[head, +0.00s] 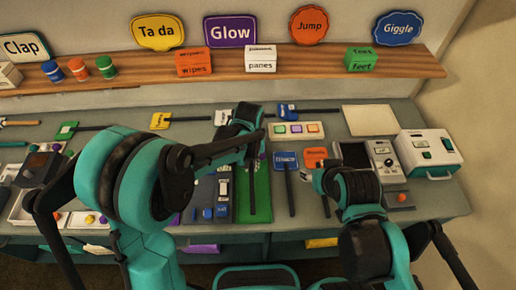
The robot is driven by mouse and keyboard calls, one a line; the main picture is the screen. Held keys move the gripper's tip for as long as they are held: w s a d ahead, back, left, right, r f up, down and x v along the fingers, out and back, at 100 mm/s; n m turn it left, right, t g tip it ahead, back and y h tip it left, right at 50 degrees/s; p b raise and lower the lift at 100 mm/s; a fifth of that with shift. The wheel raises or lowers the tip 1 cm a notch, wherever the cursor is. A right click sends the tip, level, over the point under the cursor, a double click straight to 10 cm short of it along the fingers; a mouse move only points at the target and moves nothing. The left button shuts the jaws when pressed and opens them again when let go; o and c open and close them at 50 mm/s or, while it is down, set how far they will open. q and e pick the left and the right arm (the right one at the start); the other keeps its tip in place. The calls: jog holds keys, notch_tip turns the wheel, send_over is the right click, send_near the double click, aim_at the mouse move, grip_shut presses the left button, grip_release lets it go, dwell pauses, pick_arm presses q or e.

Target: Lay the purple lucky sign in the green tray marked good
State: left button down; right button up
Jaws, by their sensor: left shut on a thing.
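A green tray (263,190) lies flat near the middle of the table. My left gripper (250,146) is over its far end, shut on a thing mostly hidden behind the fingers. A purple edge (263,156) shows beside the fingers, and a dark stick (252,190) runs down from there over the tray. This looks like the purple sign; its lettering is hidden, and I cannot tell whether it touches the tray. My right gripper (321,181) is low over the table at right, partly hidden by its own arm; its jaws are unclear.
A blue stick sign (286,160) and an orange one (315,157) lie right of the tray. A dark device (222,188) is close on its left. A pale tray with coloured buttons (295,130) sits behind. A white case (428,153) stands at far right.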

pick_arm(q)
jog(key=shift+w+d+f, duration=0.15)
jog(key=shift+w+d, duration=0.1)
jog(key=shift+w, duration=0.25)
jog(key=shift+s+a+f+b, duration=0.1)
jog(key=shift+s+f+b, duration=0.1)
jog(key=shift+f+b, duration=0.2)
jog(key=shift+f, duration=0.25)
jog(key=shift+w+f+b, duration=0.1)
jog(key=shift+f+b, duration=0.65)
jog(key=shift+f, duration=0.15)
pick_arm(e)
jog(key=shift+w+d+f, duration=0.1)
jog(key=shift+w+f, duration=0.05)
jog(key=shift+f, duration=0.4)
jog(key=shift+w+d+f, duration=0.1)
jog(key=shift+w+f, duration=0.05)
jog(key=shift+f, duration=0.35)
pick_arm(q)
jog(key=shift+f, duration=0.1)
pick_arm(e)
jog(key=shift+f, duration=0.15)
pick_arm(q)
jog(key=shift+f+b, duration=0.15)
jog(key=shift+b, duration=0.15)
pick_arm(e)
jog(key=shift+f, duration=0.15)
jog(key=shift+f, duration=0.1)
